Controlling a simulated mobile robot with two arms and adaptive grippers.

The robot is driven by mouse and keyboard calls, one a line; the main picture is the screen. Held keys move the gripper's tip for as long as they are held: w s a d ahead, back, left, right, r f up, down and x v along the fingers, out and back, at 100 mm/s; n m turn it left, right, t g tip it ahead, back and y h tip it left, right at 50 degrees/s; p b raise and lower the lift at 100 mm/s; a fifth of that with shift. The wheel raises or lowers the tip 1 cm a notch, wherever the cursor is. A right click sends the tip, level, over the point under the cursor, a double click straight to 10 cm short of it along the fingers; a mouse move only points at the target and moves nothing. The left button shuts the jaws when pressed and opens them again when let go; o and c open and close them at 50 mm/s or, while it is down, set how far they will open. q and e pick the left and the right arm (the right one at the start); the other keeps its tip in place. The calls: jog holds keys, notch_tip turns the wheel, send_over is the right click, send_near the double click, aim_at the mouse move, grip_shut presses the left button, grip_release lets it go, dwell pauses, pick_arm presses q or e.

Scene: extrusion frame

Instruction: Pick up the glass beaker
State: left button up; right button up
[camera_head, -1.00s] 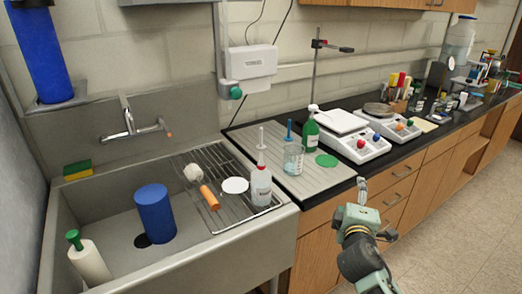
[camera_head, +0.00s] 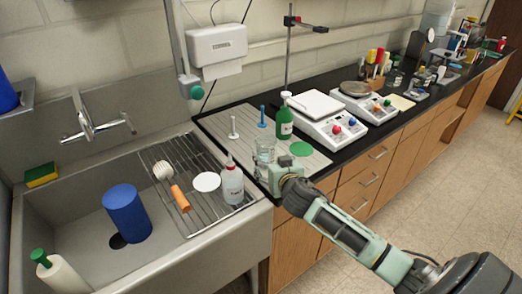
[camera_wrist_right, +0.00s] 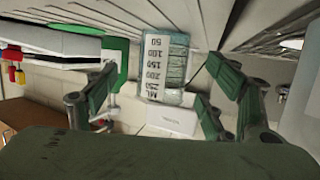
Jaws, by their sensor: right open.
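The glass beaker (camera_head: 265,149) stands upright on the grey drainboard, left of the green bottle. Its lower part is partly hidden by my right gripper (camera_head: 266,174) in the head view. In the right wrist view the beaker (camera_wrist_right: 165,65), with its printed volume scale, appears upside down. My right gripper (camera_wrist_right: 163,82) is open, with green fingers on either side of the beaker in that view. I see no grip on it, and cannot tell how deep it sits between the fingers. My left gripper is not in view.
The green bottle (camera_head: 285,122) and green disc (camera_head: 301,149) are right of the beaker. A white wash bottle (camera_head: 232,184) stands on the sink rack (camera_head: 165,150). Two small stands, white (camera_head: 233,130) and blue (camera_head: 262,118), are behind.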

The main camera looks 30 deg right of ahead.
aim_at(269, 158)
jog(key=shift+s+a+r, duration=0.1)
jog(key=shift+r, duration=0.15)
jog(key=shift+w+f+p, duration=0.1)
jog(key=shift+w+p, duration=0.3)
jog(key=x, duration=0.2)
jog(key=p+x, duration=0.1)
jog(key=shift+w+f, duration=0.3)
jog(key=shift+f, duration=0.1)
jog(key=shift+w, duration=0.2)
jog(key=shift+w+f, duration=0.1)
jog(key=shift+f, duration=0.05)
jog(key=c, duration=1)
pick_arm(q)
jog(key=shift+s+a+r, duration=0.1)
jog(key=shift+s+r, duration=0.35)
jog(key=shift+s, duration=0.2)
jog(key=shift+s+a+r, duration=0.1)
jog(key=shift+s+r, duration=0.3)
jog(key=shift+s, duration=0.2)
pick_arm(e)
jog(key=c, duration=0.3)
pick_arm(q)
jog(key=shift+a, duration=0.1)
pick_arm(e)
jog(key=shift+r, duration=0.25)
